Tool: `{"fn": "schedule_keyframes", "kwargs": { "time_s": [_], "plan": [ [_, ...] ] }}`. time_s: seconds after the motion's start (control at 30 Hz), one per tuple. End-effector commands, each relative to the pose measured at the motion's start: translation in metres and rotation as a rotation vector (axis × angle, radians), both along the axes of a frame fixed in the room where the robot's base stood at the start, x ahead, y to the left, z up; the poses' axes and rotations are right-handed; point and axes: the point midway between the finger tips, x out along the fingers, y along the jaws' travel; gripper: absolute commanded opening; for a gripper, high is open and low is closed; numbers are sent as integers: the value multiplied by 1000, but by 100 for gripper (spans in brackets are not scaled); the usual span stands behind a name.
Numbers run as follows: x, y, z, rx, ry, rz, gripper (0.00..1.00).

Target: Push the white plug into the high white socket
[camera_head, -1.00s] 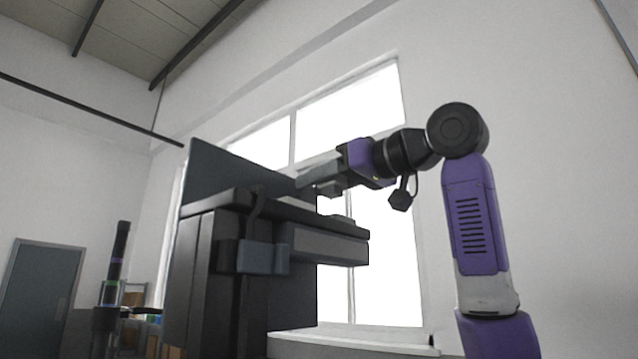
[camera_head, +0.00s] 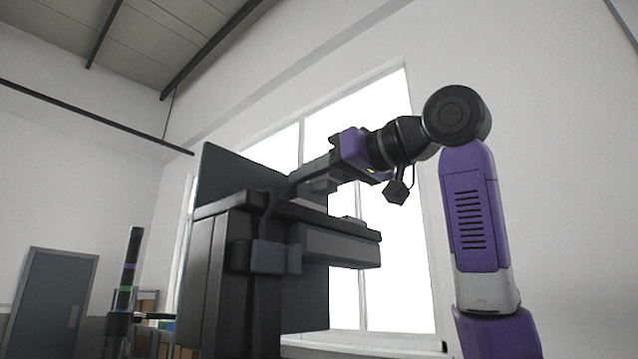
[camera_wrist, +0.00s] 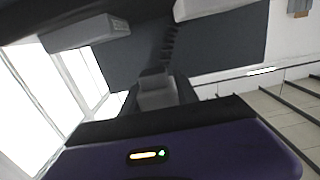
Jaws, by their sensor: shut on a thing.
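My gripper (camera_head: 312,178) reaches left over the top ledge of the dark column (camera_head: 212,270), close to its upright back panel. In the wrist view it is shut on a small grey-white block, which looks like the plug (camera_wrist: 157,90), in front of the dark panel. A dark ribbed cable (camera_wrist: 170,42) runs away from behind this block. The plug's front end is hidden, and I cannot tell whether it touches a socket. I cannot make out the high white socket for certain.
A pale box (camera_head: 335,246) juts right from the column below the ledge; a pale box also shows in the wrist view (camera_wrist: 85,34). A grey block (camera_head: 276,257) hangs on the column's front. A window (camera_head: 385,240) is behind. A dark pole (camera_head: 131,258) stands left.

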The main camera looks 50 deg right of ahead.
Motion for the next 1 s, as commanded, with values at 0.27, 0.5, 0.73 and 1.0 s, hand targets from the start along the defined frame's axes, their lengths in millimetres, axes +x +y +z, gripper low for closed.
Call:
{"fn": "schedule_keyframes", "kwargs": {
  "time_s": [0.27, 0.5, 0.73, 1.0],
  "plan": [
    [-1, 16, 0, -3, -1, 0, 0],
    [-1, 29, 0, -3, -1, 1, 0],
    [-2, 41, 0, -1, -1, 0, 0],
    [-2, 56, 0, -2, -1, 1, 0]
  ]
}}
